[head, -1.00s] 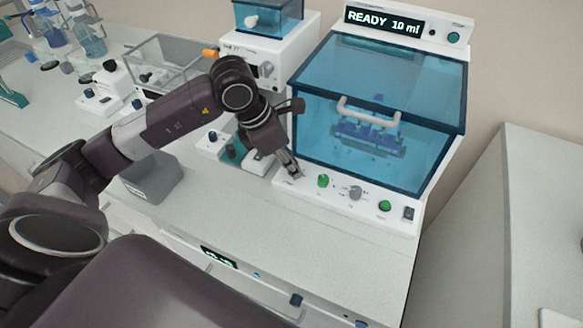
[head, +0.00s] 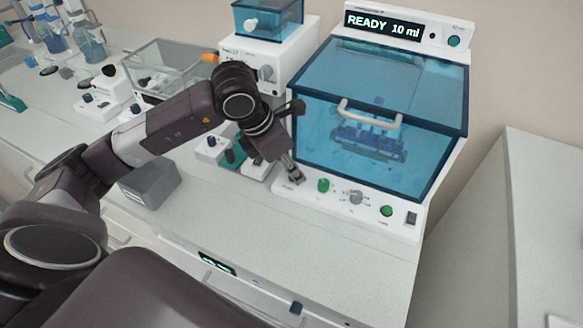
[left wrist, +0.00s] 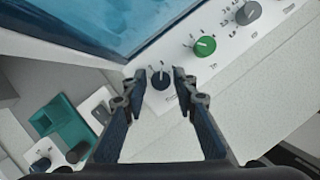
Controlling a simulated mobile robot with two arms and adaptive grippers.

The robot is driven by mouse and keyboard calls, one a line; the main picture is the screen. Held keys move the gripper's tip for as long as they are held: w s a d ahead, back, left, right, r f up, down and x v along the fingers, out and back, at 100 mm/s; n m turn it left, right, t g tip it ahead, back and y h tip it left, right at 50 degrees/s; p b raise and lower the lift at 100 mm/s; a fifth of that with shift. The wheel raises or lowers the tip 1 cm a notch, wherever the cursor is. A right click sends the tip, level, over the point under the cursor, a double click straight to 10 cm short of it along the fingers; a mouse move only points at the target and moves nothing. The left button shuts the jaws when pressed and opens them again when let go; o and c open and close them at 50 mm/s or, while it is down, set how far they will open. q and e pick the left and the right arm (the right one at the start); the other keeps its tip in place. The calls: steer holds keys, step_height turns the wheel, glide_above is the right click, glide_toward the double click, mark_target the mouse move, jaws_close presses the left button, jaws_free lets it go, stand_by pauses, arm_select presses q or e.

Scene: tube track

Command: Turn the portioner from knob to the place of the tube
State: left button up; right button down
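The portioner (head: 390,75) is a white machine with a blue see-through lid and a display reading READY 10 ml. Its front panel carries a dark knob (left wrist: 160,79) with a light pointer line, a green knob (left wrist: 205,46) and a grey knob (left wrist: 248,13). The dark knob's label is too small to read. My left gripper (left wrist: 160,76) is open, with one fingertip on each side of the dark knob and small gaps showing. In the head view my left gripper (head: 293,178) is at the panel's left end and hides the dark knob. My right gripper is not in view.
A blue rack (head: 370,140) shows behind the closed lid with its pale handle (head: 370,112). A green button (head: 386,211) and a dark switch (head: 411,217) are on the panel's right. A grey box (head: 150,184) stands left.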

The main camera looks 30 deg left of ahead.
arm_select(q)
steer(key=shift+o, duration=0.7)
steer(key=v, duration=1.2)
